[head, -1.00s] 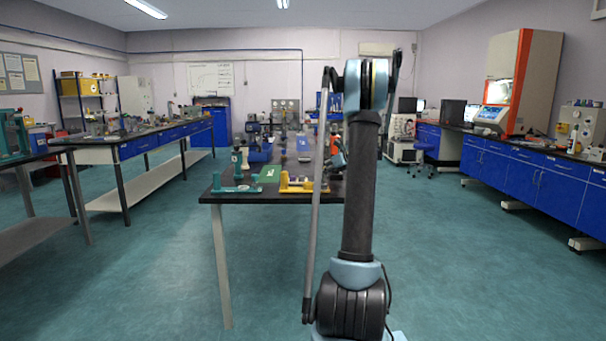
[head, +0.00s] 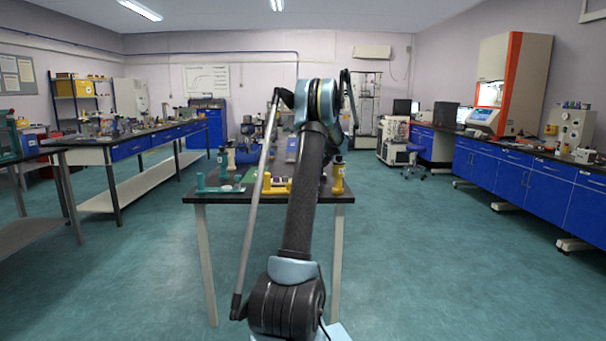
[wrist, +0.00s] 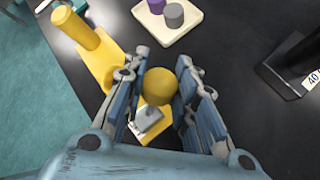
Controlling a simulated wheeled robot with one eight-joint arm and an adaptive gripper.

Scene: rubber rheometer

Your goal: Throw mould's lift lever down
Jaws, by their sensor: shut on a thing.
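My gripper (wrist: 160,100) has its two fingers on either side of a round yellow knob (wrist: 158,86) in the wrist view and is shut on it. The knob looks like the end of the mould's lift lever; its shaft is hidden beneath it. A small grey metal piece (wrist: 147,120) and a yellow plate (wrist: 155,137) show just below the knob. A yellow base with an upright yellow post (wrist: 80,25) stands to the upper left. In the head view the yellow fixture (head: 276,186) is on the black-topped bench, partly behind my arm, which hides my gripper there.
A cream tray (wrist: 187,30) with a purple and a grey cylinder lies beyond the knob. A dark block with a label (wrist: 311,80) is at the right. A teal fixture (head: 215,187) stands at the bench's left. Open floor lies on both sides of the bench.

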